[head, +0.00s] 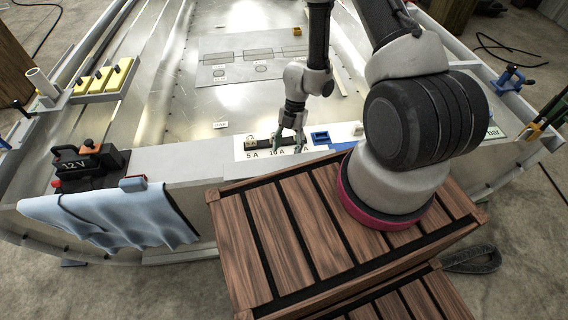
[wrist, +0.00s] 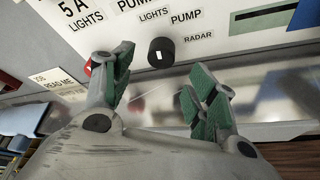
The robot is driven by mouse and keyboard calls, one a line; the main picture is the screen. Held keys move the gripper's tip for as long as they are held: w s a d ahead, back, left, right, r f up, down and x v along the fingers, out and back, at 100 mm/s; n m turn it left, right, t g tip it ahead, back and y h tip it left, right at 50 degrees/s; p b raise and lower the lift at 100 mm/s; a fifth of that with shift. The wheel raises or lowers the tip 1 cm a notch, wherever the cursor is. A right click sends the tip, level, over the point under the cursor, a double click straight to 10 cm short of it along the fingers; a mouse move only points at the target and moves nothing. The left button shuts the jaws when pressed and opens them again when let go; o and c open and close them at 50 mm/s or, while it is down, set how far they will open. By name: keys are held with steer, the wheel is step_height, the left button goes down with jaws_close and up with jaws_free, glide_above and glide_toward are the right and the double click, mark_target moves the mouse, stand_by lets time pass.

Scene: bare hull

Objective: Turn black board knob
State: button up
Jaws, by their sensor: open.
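In the wrist view a round black knob (wrist: 161,51) with a small white mark stands on a white board (wrist: 235,42). The labels LIGHTS, PUMP and RADAR are printed around it. My gripper (wrist: 163,78) is open, with green-padded fingers to the lower left and lower right of the knob. The knob is beyond the gap between the fingers, and no finger appears to touch it. In the head view my gripper (head: 289,140) is over the white board (head: 241,148) on the hull's near edge. I cannot make out the knob there.
A blue part (head: 320,137) sits right of my gripper. A red part (wrist: 88,67) shows partly behind the left finger. A 12 V battery (head: 90,165) and a blue cloth (head: 110,215) lie to the left. A slatted wooden crate (head: 240,235) stands in front.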

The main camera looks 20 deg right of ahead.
steer(key=shift+x, duration=3.45)
steer(key=shift+d, duration=0.15)
steer(key=c, duration=1)
